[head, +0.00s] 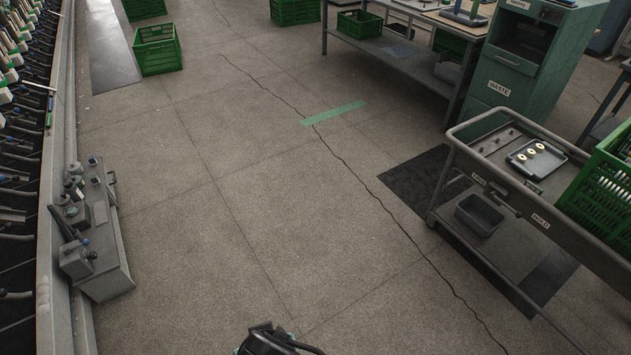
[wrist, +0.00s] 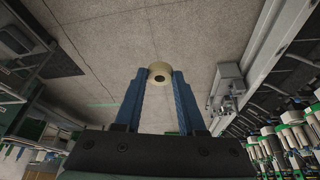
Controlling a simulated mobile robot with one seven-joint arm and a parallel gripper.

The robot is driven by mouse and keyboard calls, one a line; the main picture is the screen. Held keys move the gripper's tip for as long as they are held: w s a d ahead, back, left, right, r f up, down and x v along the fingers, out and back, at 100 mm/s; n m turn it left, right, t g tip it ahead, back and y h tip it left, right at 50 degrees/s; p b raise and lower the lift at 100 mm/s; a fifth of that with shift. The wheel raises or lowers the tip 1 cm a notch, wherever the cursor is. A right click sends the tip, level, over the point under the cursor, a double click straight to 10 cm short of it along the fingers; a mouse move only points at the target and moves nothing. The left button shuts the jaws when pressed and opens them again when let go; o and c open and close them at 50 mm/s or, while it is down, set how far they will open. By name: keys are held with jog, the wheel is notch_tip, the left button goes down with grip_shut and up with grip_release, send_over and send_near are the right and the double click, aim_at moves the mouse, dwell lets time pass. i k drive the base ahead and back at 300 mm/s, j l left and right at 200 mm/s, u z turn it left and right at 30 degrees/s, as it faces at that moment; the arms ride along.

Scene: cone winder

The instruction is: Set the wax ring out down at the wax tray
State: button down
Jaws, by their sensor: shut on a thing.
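My gripper (wrist: 159,78) shows in the wrist view with its two blue fingers shut on a cream wax ring (wrist: 160,67). The ring sits between the fingertips, its dark hole facing the camera, with floor behind it. The likely wax tray (head: 550,170) is a shallow grey tray on top of the cart at the right of the head view. Three cream rings (head: 531,152) stand in a row in it. My gripper is well away from this tray. The fingers and held ring cannot be made out in the head view.
The grey cart (head: 455,140) has a raised rail, a label reading HOLD and a green crate (head: 606,185) on its right. A dark bin (head: 479,215) sits on its lower shelf. A machine control box (head: 105,240) stands at left. The floor between is clear.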

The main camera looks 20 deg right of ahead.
aim_at(549, 163)
jog(key=i+l+z, duration=0.25)
jog(key=z, duration=0.2)
jog(key=i+l+z, duration=0.3)
jog(key=z, duration=0.2)
jog(key=i+l+z, duration=0.2)
jog(key=z, duration=0.25)
jog(key=i+z, duration=0.25)
jog(key=i, duration=1.3)
jog(key=i+l+u, duration=0.1)
jog(key=i, duration=0.65)
jog(key=i+l+u, duration=0.1)
jog(key=i, duration=0.65)
